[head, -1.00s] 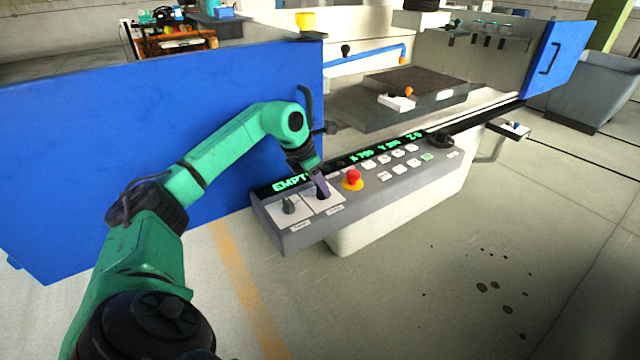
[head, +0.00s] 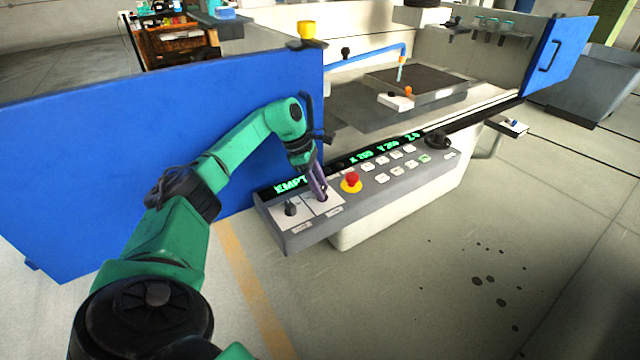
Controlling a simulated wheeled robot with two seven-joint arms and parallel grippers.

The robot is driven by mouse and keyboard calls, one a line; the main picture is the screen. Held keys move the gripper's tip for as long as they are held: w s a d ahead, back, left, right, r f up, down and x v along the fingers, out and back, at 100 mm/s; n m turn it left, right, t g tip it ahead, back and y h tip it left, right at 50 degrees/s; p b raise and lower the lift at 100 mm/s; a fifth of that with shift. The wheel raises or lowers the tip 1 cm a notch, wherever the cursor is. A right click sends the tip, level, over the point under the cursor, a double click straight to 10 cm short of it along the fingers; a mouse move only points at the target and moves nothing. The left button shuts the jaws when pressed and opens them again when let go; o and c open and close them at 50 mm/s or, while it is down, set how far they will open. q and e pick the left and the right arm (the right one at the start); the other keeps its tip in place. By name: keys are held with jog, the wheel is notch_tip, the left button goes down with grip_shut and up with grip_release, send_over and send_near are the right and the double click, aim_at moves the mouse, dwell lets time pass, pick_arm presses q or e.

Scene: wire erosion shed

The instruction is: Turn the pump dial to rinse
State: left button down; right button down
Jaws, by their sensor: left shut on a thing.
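The grey control panel (head: 375,200) carries two dials on white plates at its left end. The left dial (head: 291,209) stands free, with a dark knob. My left gripper (head: 321,196) points down over the right plate (head: 331,207) and is shut on the right dial, whose knob is mostly hidden by the purple fingers. The small labels are too small to read, so I cannot tell the dial's setting by its words. The green display (head: 291,187) reads "EMPT", the rest covered by the gripper. My right gripper is not in view.
A red stop button (head: 352,180) on yellow sits just right of the gripper. A tall blue panel (head: 150,180) stands behind my left arm. A blue pipe (head: 365,57) hangs over the machine table, with a pale blue strip below its end.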

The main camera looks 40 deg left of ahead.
pick_arm(q)
jog(key=shift+w+r+m+g, duration=0.15)
jog(key=shift+m+g, duration=0.15)
jog(key=shift+m, duration=0.6)
jog(key=shift+c, duration=2)
grip_release()
notch_tip(320, 180, up, 8)
jog(key=shift+r, duration=0.15)
notch_tip(320, 180, up, 12)
jog(key=p, duration=0.2)
jog(key=shift+f, duration=0.2)
